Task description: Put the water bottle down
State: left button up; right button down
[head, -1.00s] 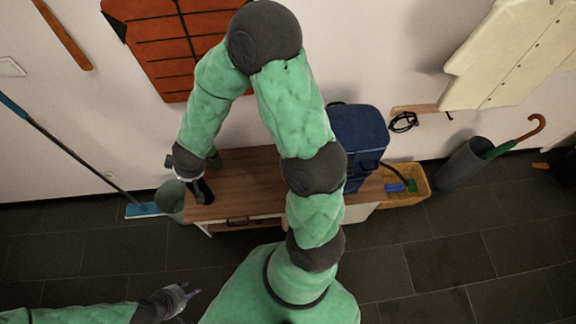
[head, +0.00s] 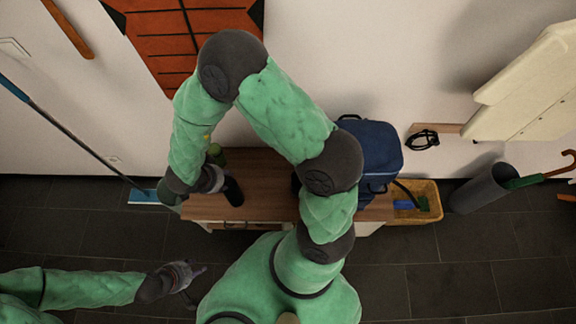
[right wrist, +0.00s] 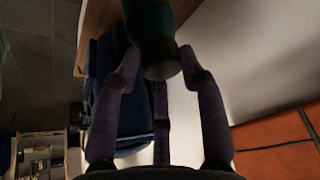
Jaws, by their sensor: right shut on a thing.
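In the right wrist view the bottle (right wrist: 150,32) looks dark teal, with a dark round end between the fingers of my right gripper (right wrist: 160,75). I cannot tell whether the bottle touches the bench top. My left gripper (head: 194,286) is empty, low at the left over the floor, with its fingers apart.
An olive-green object (head: 215,154) stands at the back of the bench, close to my right wrist. A blue bag or box (head: 368,150) is at the right end. A yellow crate (head: 428,205) and a grey umbrella stand (head: 482,189) are further right. A mop (head: 75,140) leans at left.

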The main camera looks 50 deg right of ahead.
jog(key=s+a+f+m+g+b, duration=0.1)
jog(key=s+a+f+m+g, duration=0.15)
jog(key=s+m, duration=0.6)
jog(key=w+d+f+b, duration=1)
jog(key=f, duration=0.3)
jog(key=shift+w+f+g, duration=0.25)
jog(key=shift+g, duration=0.2)
jog(key=c, duration=0.7)
grip_release()
jog(key=shift+f, duration=0.1)
jog(key=shift+c, duration=0.2)
